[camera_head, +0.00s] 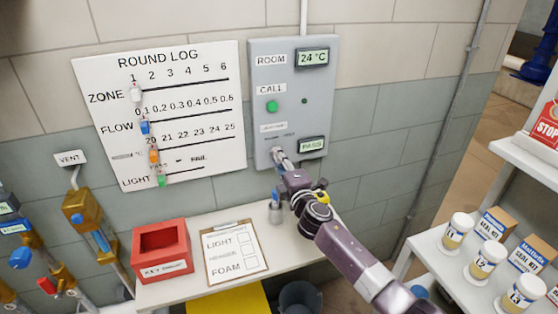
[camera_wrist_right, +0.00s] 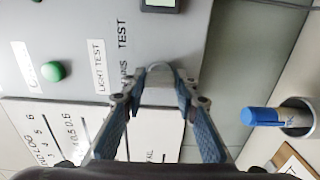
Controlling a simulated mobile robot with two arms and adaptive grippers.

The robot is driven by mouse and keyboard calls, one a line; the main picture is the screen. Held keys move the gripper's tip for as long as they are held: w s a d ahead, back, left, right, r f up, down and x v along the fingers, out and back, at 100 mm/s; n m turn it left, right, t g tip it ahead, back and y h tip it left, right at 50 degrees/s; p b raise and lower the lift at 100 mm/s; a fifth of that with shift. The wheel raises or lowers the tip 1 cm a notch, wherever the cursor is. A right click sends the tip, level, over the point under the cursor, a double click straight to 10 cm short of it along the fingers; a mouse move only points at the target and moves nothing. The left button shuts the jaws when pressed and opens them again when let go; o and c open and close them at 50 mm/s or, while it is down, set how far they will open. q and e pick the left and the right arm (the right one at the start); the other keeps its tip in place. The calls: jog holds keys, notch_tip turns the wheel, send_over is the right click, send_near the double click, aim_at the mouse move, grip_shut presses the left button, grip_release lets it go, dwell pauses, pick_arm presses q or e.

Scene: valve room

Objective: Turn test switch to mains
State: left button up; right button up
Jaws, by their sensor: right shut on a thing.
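The grey wall panel (camera_head: 290,85) carries the test switch at its lower left, under the light test label. In the right wrist view the switch knob (camera_wrist_right: 157,73) sits between the fingertips, with the words MAINS and TEST printed beside it. My right gripper (camera_head: 279,156) is shut on this switch; it also shows in the right wrist view (camera_wrist_right: 157,88). The fingers hide much of the switch, so I cannot tell which way it points. The lower display (camera_head: 312,145) reads PASS. My left gripper is not in view.
A round log board (camera_head: 165,115) with coloured sliders hangs left of the panel. On the table below are a red box (camera_head: 163,250), a clipboard (camera_head: 235,252) and a cup (camera_head: 275,213) with a blue marker. A shelf with jars (camera_head: 485,260) stands at right.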

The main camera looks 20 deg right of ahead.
jog(key=shift+f, duration=0.1)
dwell(0.3)
jog(key=o, duration=1.2)
jog(key=shift+c, duration=0.2)
jog(key=shift+s, duration=0.15)
jog(key=s, duration=1.1)
jog(key=shift+s+d, duration=0.2)
jog(key=shift+s, duration=0.2)
